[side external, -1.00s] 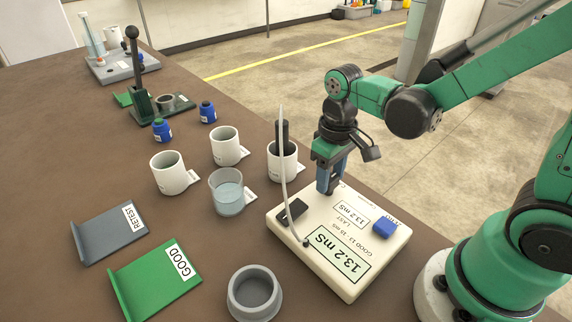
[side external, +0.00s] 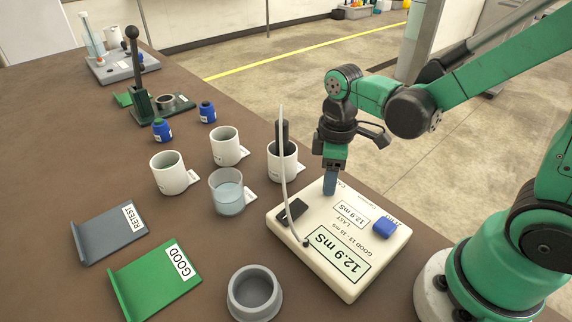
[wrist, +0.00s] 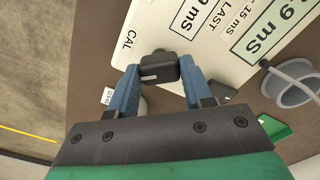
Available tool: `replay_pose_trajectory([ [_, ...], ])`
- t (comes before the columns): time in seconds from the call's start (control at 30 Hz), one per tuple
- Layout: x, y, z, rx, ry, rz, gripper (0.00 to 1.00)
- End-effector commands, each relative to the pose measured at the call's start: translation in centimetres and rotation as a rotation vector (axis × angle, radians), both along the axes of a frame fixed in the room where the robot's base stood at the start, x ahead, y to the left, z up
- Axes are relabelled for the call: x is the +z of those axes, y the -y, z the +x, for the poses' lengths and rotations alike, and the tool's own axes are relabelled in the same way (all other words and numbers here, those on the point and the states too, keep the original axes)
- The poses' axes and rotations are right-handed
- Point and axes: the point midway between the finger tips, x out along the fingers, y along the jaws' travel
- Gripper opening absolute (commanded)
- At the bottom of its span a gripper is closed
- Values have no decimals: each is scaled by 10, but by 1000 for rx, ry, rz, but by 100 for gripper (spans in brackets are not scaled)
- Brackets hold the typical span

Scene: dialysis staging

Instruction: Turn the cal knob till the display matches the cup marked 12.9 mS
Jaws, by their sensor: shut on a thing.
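The white meter (side external: 345,283) stands on the brown table. Its large green display (side external: 342,253) reads 12.9 mS, and the smaller LAST window (side external: 353,214) also reads 12.9 mS. My gripper (side external: 330,187) points down at the meter's far corner by the CAL lettering. In the wrist view, its blue fingers (wrist: 160,82) are shut on the black cal knob (wrist: 160,66), which has a white pointer line. The knob is hidden behind the fingers in the side view. A dark probe (side external: 283,137) stands in a white cup (side external: 283,165) beside the meter; the cup's marking is unreadable.
White mugs (side external: 172,176), a clear beaker (side external: 228,194), a grey bowl (side external: 254,296), a RETEST tray (side external: 100,240) and a GOOD tray (side external: 150,287) stand left.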

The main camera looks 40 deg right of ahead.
Motion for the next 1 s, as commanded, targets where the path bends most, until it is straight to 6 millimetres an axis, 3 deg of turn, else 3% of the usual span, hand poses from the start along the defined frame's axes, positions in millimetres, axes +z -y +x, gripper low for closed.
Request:
replay_pose_trajectory([
  [0.5, 0, 0, 0, 23, -1, -1, 0],
  [0.53, 0, 0, 0, 23, -1, -1, 50],
  [0.63, 0, 0, 0, 23, 0, 0, 76],
  [1.0, 3, 0, 0, 22, 0, 0, 76],
])
